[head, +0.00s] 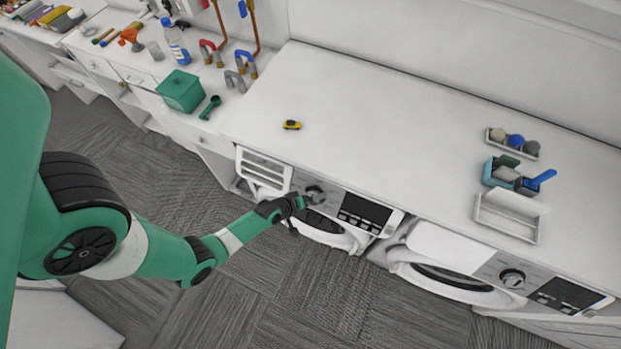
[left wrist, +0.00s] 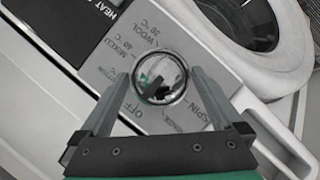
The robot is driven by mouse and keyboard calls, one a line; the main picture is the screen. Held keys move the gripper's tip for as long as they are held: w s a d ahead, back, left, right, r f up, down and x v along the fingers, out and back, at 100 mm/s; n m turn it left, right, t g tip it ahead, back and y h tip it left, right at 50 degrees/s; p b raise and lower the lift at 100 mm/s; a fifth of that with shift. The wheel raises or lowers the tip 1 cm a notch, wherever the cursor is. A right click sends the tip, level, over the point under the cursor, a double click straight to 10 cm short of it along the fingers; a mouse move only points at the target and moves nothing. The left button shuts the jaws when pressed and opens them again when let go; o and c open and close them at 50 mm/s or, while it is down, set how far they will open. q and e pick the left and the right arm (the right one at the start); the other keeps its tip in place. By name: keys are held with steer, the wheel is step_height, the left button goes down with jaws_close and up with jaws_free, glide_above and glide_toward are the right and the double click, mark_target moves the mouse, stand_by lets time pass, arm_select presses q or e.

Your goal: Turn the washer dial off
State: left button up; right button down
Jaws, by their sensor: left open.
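The left washer's dial (head: 315,193) is a round silver knob on the front panel, left of a dark display. In the left wrist view the dial (left wrist: 161,77) shows a shiny rim and a reflective face with a dark mark; I cannot tell where it points. Printed labels ring it, with OFF (left wrist: 134,112) at its lower left and SPIN at its right. My left gripper (head: 302,201) is open at the dial. In the wrist view its fingers stand on either side of the knob; contact cannot be told. My right gripper is not in view.
A second washer with its own dial (head: 512,278) stands to the right. The white counter (head: 370,120) above carries a small yellow toy car (head: 292,125) and trays at the right. A washer door (head: 330,232) lies just below the panel. Grey carpet (head: 330,310) is clear in front.

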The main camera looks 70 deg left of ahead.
arm_select(q)
steer(key=shift+s+d+r, duration=0.1)
steer(key=shift+s+r, duration=0.1)
steer(key=shift+r, duration=0.1)
steer(key=p+v, duration=0.2)
steer(key=v, duration=0.9)
steer(key=shift+p, duration=0.3)
steer(key=shift+f, duration=0.1)
